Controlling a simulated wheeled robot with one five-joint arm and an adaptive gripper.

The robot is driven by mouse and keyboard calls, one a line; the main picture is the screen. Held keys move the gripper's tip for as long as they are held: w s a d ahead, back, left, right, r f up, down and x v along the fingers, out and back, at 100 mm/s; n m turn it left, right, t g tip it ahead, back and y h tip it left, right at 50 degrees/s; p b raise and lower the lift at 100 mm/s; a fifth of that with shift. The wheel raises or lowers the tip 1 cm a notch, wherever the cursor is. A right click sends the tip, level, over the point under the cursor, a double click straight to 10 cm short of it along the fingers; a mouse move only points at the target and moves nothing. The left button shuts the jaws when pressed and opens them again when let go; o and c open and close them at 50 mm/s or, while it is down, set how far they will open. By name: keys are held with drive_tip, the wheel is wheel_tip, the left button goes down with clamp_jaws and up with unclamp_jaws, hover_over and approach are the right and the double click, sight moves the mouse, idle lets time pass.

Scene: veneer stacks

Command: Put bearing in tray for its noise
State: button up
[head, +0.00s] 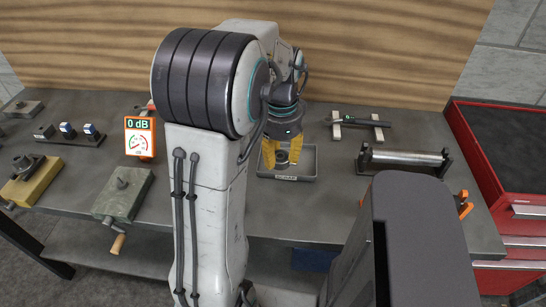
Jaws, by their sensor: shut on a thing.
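My gripper (282,160), with yellow fingers, is shut on a small dark ring-shaped bearing (281,157). It points down over a shallow grey tray (308,163) in the middle of the bench. The tray has a small label on its front edge, too small to read surely. I cannot tell whether the bearing touches the tray floor or hangs just above it. An orange-framed meter (140,137) left of my arm reads 0 dB on green, with a dial below.
A grey vise-like block with a wooden handle (122,194) stands at left. A rod on two supports (358,122) and a metal roller (407,157) stand right of the tray. A red cabinet (492,165) borders the bench's right end.

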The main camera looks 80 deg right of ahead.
drive_tip(key=w+d+f, duration=0.1)
drive_tip(key=d+f, duration=0.1)
drive_tip(key=d, duration=0.1)
drive_tip(key=w+d+f+p, duration=0.1)
drive_tip(key=d+f, duration=0.1)
drive_tip(key=d, duration=0.1)
drive_tip(key=w+d+f+p, duration=0.1)
drive_tip(key=d+f, duration=0.1)
drive_tip(key=d, duration=0.2)
drive_tip(key=shift+w+f, duration=0.1)
drive_tip(key=shift+f, duration=2.1)
drive_tip(key=shift+f, duration=0.1)
drive_tip(key=shift+f, duration=0.15)
drive_tip(key=o, duration=1.2)
drive_tip(key=shift+c, duration=0.2)
wheel_tip(320, 180, up, 13)
drive_tip(key=shift+f, duration=0.2)
